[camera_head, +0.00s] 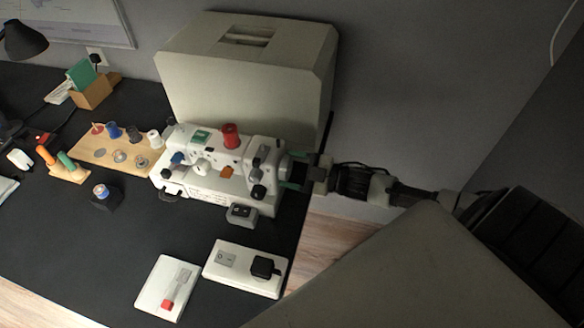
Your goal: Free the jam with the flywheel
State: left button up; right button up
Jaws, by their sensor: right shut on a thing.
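A white sewing machine (213,165) stands on the black table, with a red spool (231,135) on top. Its dark flywheel (286,169) is at the right end, partly hidden by my gripper. My right gripper (293,171) reaches in from the right and is shut on the flywheel, its greenish fingers above and below it. A jam in the machine cannot be made out at this size. My left gripper is not in view.
A large beige cover (245,70) stands behind the machine. A wooden spool board (112,153) is to its left. A small grey foot pedal or box (242,214) and two white switch plates (166,287) (225,260) lie in front. The table's right edge is close to my gripper.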

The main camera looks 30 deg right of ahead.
jog(key=shift+n, duration=1.1)
jog(key=o, duration=0.9)
jog(key=shift+s+d+f, duration=0.1)
jog(key=shift+s+d, duration=0.3)
jog(key=shift+s, duration=0.1)
jog(key=b+v, duration=0.1)
jog(key=v, duration=0.8)
jog(key=shift+s+d, duration=0.2)
